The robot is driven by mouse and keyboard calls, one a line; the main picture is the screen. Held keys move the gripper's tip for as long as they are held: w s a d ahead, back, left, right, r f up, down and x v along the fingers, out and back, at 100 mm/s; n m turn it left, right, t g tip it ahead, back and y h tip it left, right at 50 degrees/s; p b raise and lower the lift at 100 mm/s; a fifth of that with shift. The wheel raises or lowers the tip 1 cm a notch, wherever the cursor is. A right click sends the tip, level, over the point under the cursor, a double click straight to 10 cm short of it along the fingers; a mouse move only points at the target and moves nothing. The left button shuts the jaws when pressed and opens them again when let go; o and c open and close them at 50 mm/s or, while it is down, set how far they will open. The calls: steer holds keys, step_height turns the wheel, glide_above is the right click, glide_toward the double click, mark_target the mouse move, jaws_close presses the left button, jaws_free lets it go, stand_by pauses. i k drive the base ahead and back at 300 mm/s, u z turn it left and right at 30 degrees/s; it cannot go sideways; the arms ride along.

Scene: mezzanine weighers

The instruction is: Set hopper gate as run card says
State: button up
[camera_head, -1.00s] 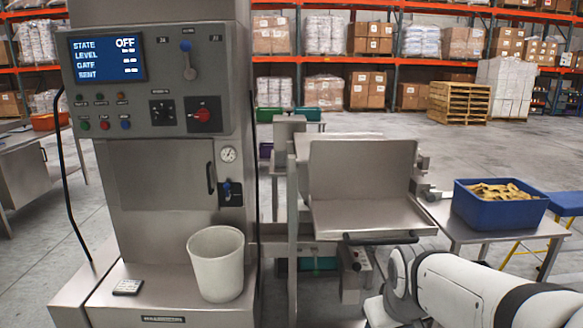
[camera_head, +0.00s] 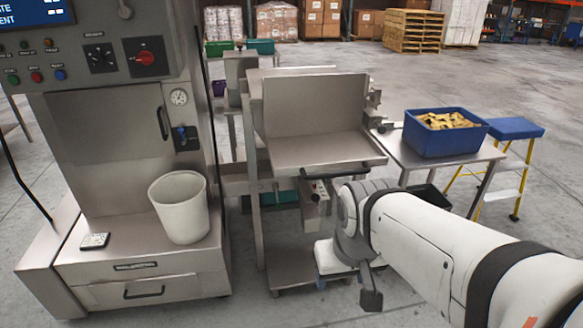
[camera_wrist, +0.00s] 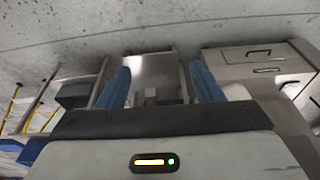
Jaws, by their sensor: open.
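A grey machine cabinet (camera_head: 120,120) stands at the left of the head view. Its panel carries a black dial (camera_head: 100,58), a red rotary switch (camera_head: 146,58), coloured buttons (camera_head: 36,76) and a lever (camera_head: 124,10) cut off at the top. The blue display (camera_head: 35,12) is mostly out of frame. I cannot tell which part is the hopper gate, and no run card is recognisable. My gripper (camera_wrist: 161,86) is open and empty, its blue fingers apart, away from the panel.
A white bin (camera_head: 180,208) and a small dark item (camera_head: 95,241) stand on the cabinet's ledge. A steel tray stand (camera_head: 325,152) is in the middle. A blue crate (camera_head: 440,140) sits on a side table, beside a blue-topped step stool (camera_head: 515,130). Floor is open behind.

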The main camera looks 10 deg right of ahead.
mark_target(315, 198)
steer(key=z, duration=0.05)
steer(key=k, duration=0.25)
steer(key=u, duration=0.65)
steer(key=i, duration=1.3)
steer(key=u, duration=0.9)
steer(key=k, duration=0.8)
steer(key=u, duration=0.15)
steer(key=i, duration=0.9)
steer(key=z, duration=0.05)
